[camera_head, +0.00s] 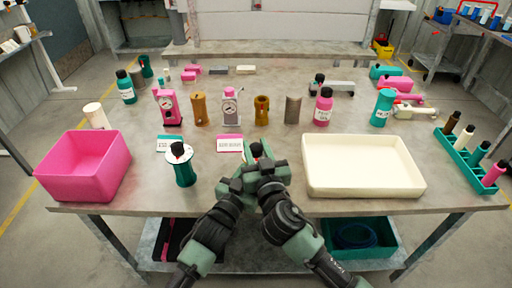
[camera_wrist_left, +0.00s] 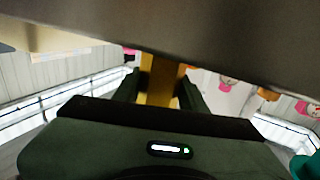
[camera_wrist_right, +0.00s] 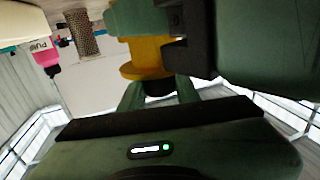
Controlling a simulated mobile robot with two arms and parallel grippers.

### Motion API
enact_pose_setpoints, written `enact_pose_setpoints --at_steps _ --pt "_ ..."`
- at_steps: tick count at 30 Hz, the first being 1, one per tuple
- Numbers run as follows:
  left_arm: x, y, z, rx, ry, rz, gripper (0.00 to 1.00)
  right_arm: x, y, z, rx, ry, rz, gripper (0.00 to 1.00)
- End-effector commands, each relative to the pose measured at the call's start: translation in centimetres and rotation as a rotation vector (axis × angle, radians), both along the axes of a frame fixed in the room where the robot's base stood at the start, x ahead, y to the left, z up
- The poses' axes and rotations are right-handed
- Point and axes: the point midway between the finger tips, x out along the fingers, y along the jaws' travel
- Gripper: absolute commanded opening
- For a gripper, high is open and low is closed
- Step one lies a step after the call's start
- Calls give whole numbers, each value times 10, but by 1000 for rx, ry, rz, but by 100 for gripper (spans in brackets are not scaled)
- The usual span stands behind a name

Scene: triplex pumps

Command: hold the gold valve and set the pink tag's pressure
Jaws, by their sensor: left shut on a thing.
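The gold valve (camera_wrist_left: 162,85) stands between my left gripper's (camera_wrist_left: 162,88) fingers in the left wrist view, and they are shut on it. In the right wrist view its gold body and flange (camera_wrist_right: 148,58) show, with a black knob (camera_wrist_right: 160,88) between my right gripper's (camera_wrist_right: 160,92) fingertips. Whether they press on the knob is unclear. In the head view my right gripper (camera_head: 262,168) and left gripper (camera_head: 236,180) are close together at the table's front and hide most of the valve; a black top (camera_head: 256,150) shows. The pink tag (camera_head: 229,144) lies just behind, its writing too small to read.
A teal valve (camera_head: 185,172) with a white dial stands left, by a teal tag (camera_head: 168,143). A pink bin (camera_head: 85,192) is farther left, a cream tray (camera_head: 363,190) close on the right. Gauge pumps (camera_head: 168,108) and cylinders (camera_head: 292,109) stand behind.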

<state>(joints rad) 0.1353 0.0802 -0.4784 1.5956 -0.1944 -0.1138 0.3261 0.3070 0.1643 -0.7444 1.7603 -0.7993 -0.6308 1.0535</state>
Motion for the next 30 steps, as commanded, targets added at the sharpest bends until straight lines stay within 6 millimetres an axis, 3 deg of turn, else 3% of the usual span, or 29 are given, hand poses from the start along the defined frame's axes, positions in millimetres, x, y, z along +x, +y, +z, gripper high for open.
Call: enact_pose_setpoints --at_steps 14,30 --pt "0 0 0 1 0 0 0 1 -2 -2 -6 3 117 0" --pt "0 -1 0 1 0 -1 0 1 0 1 -13 -6 571 0"
